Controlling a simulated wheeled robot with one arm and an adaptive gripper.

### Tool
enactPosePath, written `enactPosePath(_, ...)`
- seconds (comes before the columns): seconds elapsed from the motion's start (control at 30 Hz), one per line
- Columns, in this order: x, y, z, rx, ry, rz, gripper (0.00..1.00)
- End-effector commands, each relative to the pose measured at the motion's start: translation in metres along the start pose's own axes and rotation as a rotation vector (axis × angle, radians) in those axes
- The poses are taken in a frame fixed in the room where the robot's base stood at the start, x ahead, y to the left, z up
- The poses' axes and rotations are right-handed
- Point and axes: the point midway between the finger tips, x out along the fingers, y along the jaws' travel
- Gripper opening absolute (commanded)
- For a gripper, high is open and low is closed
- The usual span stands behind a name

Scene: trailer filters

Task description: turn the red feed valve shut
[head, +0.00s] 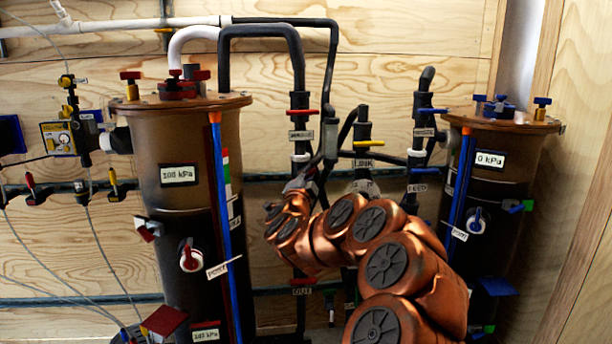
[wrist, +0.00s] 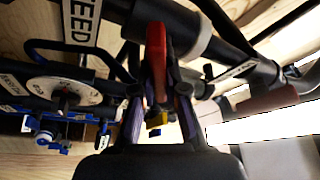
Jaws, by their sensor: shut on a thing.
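In the wrist view, the red valve handle (wrist: 156,48) stands between the two dark fingers of my gripper (wrist: 159,92). The gripper is shut on this handle, low on its length, and its upper part sticks out beyond the fingertips. A dark pipe runs behind it, and a white label reading "FEED" (wrist: 81,20) is on the pipe to its left. In the head view, my copper arm covers much of the middle pipework, and the grip on the handle cannot be made out there.
A brown filter tank (head: 185,230) labelled 100 kPa stands left of my arm. A second tank (head: 487,190) labelled 0 kPa stands right. Vertical black pipes with a red handle (head: 304,112) and blue handle (head: 432,111) rise close behind the arm. A plywood wall (head: 400,80) closes the back.

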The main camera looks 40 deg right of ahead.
Motion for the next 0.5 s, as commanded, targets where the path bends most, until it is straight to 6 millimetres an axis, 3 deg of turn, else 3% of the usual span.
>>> enactPosePath(0.5, -0.0005, 0.0052, 0.0012, 0.388, 0.000, 0.162, 0.00)
